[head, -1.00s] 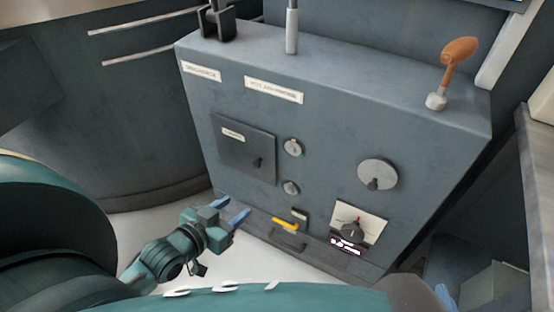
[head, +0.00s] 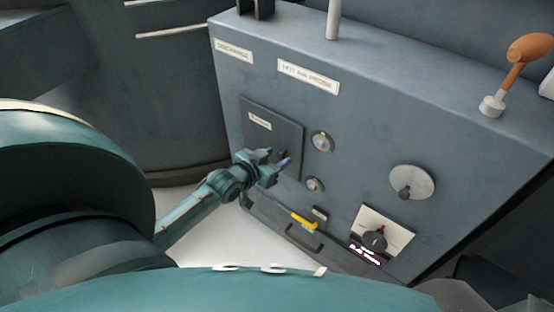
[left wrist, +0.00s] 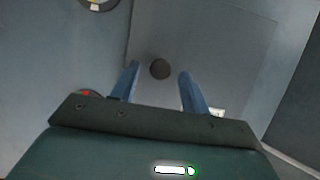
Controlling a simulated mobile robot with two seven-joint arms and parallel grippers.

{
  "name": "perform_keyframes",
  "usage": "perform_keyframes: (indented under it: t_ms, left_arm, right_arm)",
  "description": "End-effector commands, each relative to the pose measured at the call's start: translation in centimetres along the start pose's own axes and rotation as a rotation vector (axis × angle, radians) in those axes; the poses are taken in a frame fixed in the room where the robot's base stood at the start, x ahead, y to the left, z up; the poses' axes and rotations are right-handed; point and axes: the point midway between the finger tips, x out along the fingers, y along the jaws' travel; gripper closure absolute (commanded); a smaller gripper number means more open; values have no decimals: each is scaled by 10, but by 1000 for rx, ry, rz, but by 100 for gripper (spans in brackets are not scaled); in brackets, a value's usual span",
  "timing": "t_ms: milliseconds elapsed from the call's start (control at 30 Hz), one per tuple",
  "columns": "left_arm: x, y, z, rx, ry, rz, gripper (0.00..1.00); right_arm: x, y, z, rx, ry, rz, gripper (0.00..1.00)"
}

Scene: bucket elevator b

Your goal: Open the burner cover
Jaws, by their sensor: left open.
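The burner cover (head: 272,127) is a dark grey square plate with a small white label, closed flat on the front of the grey console. Its dark knob (head: 281,155) sits at the lower right, partly behind my fingers. My left gripper (head: 275,157) is open in front of the knob. In the left wrist view the round knob (left wrist: 160,69) lies between and just beyond the two blue fingertips (left wrist: 158,75), with the cover (left wrist: 215,50) behind it. I cannot tell whether the fingers touch the knob. My right gripper is not in view.
An orange-handled lever (head: 520,60) stands on top. A dark curved vessel (head: 150,90) is at left.

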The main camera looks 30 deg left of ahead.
Motion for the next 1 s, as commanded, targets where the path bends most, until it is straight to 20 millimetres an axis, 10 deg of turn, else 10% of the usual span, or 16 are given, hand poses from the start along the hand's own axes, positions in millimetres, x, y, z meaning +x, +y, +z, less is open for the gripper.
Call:
perform_keyframes:
  t_ms: [433,1000]
  left_arm:
    - [11,0,0,1,-1,1,55]
    - [11,0,0,0,0,1,100]
  right_arm:
    - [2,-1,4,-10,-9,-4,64]
    - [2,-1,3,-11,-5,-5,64]
